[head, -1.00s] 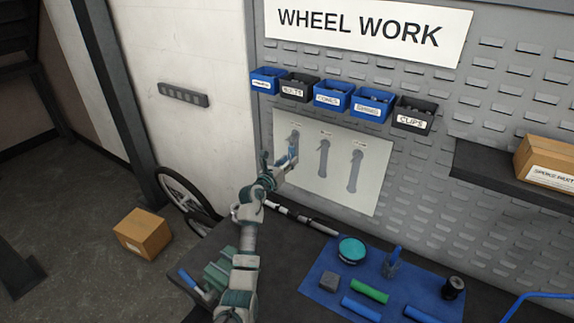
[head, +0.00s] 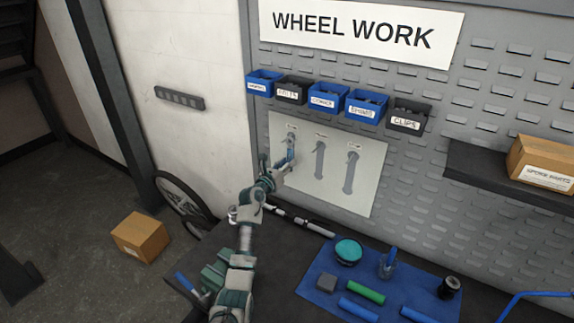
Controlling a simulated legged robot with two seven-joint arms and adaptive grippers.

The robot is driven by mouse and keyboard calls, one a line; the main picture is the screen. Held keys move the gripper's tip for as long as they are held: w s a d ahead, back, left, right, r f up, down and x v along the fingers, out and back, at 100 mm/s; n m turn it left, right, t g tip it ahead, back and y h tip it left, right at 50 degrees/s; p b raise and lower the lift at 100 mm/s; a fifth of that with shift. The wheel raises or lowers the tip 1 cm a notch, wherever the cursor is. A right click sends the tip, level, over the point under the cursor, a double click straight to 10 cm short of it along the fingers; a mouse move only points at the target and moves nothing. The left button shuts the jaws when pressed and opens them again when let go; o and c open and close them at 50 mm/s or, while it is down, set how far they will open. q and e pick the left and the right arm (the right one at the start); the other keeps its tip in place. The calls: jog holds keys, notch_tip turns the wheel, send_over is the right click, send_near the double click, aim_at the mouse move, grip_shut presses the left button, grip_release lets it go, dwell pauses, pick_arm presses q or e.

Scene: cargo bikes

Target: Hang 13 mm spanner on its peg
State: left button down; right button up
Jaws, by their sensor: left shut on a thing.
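A pale shadow panel (head: 375,190) on the grey pegboard carries three grey spanner outlines, each with a small label too small to read. My left gripper (head: 280,165) is at the leftmost outline, shut on a slim blue-grey spanner (head: 291,152). The spanner stands roughly upright in front of that outline and overlaps it. The peg is too small to make out, and I cannot tell whether the spanner touches it. The middle outline (head: 319,160) and the right outline (head: 350,172) look bare. My right gripper is out of view.
A row of small blue and black bins hangs above the panel, including a clips bin (head: 408,115). Below, a blue mat (head: 325,268) holds a teal round tin (head: 348,251) and several other items. A shelf with a cardboard box (head: 543,163) juts out at right.

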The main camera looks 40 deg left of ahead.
aim_at(286, 141)
pick_arm(q)
jog(key=c, duration=0.7)
grip_release()
jog(key=shift+a+f, duration=0.15)
jog(key=shift+a, duration=0.05)
notch_tip(286, 141, up, 10)
jog(key=shift+w+f, duration=0.1)
